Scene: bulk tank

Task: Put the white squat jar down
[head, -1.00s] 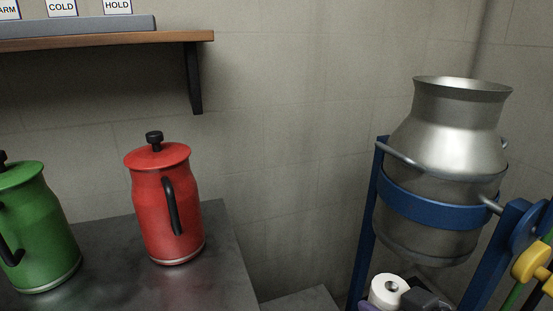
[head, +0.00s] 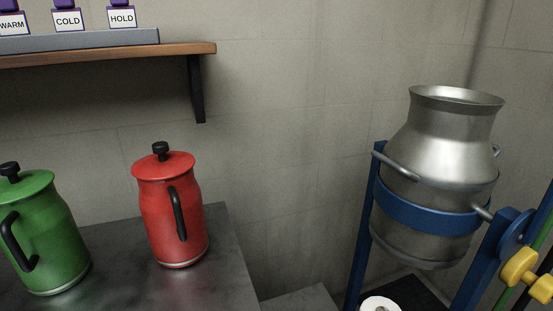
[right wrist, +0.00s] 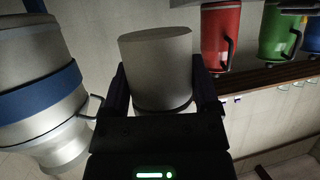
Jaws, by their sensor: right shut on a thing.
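The white squat jar (right wrist: 155,58) is held between the two fingers of my right gripper (right wrist: 160,88) in the right wrist view. The fingers press on its sides and the jar covers the middle of that view. In the head view only the top of the jar (head: 380,304) shows at the bottom edge, left of the blue stand's dark base. The rest of it is cut off there. My left gripper is in neither view.
A steel churn (head: 440,140) sits in a blue stand (head: 430,215) with a yellow knob (head: 520,267). A red jug (head: 170,215) and green jug (head: 42,235) stand on a dark counter (head: 225,270). A wall shelf (head: 120,54) holds labelled items. The counter's right end is clear.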

